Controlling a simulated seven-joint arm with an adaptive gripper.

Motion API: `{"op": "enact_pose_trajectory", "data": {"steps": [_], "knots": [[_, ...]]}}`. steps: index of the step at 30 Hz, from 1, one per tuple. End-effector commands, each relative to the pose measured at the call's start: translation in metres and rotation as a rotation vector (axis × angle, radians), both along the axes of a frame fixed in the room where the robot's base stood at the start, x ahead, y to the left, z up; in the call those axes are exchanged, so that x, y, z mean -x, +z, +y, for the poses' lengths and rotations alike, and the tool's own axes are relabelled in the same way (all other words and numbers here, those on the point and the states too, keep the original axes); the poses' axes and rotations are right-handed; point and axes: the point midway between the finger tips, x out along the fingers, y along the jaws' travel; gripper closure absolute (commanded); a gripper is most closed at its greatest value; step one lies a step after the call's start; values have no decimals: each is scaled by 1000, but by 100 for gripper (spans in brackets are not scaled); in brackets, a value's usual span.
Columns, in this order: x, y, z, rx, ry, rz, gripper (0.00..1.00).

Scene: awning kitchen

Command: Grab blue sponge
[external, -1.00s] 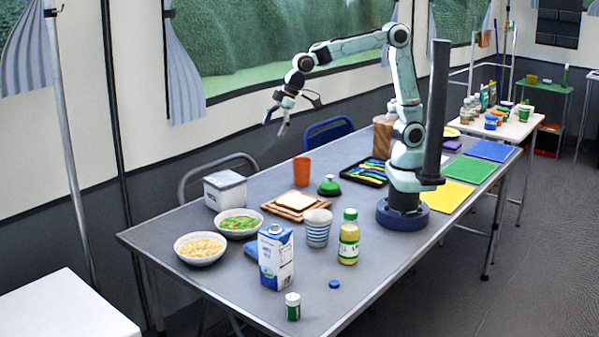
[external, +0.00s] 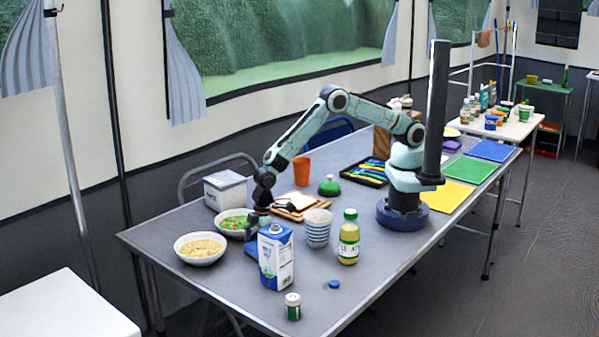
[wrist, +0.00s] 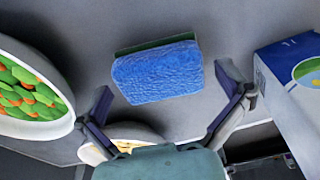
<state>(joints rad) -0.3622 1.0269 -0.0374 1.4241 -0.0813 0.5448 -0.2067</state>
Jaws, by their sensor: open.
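The blue sponge (wrist: 158,73) lies flat on the grey table in the wrist view, with a dark green layer along its far edge. It sits ahead of and between the spread fingers of my gripper (wrist: 164,84), which is open and empty. In the external view my gripper (external: 256,226) is low over the table, just above the sponge (external: 251,250). The sponge is partly hidden there by the milk carton and my gripper.
The blue and white milk carton (external: 276,258) stands close to the sponge. A bowl of green and orange food (external: 232,233) is close on the other side. A pale bowl (external: 201,258), a striped cup (external: 317,229) and a bread board (external: 318,208) are nearby.

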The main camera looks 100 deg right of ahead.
Motion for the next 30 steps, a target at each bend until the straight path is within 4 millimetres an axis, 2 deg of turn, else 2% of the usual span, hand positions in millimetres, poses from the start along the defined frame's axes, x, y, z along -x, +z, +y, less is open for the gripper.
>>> {"op": "enact_pose_trajectory", "data": {"steps": [9, 11, 12, 13, 14, 25, 30], "knots": [[-1, -6, 0, -1, 0, -1, 0], [-1, -6, 0, -1, 0, -1, 16], [-1, -6, 0, -1, -1, -1, 28], [-1, -6, 0, -1, 0, -1, 35], [-1, -6, 0, -1, -1, -1, 37], [0, -5, 0, 1, -1, 0, 37], [-1, 7, 0, 0, -1, -2, 37]]}}
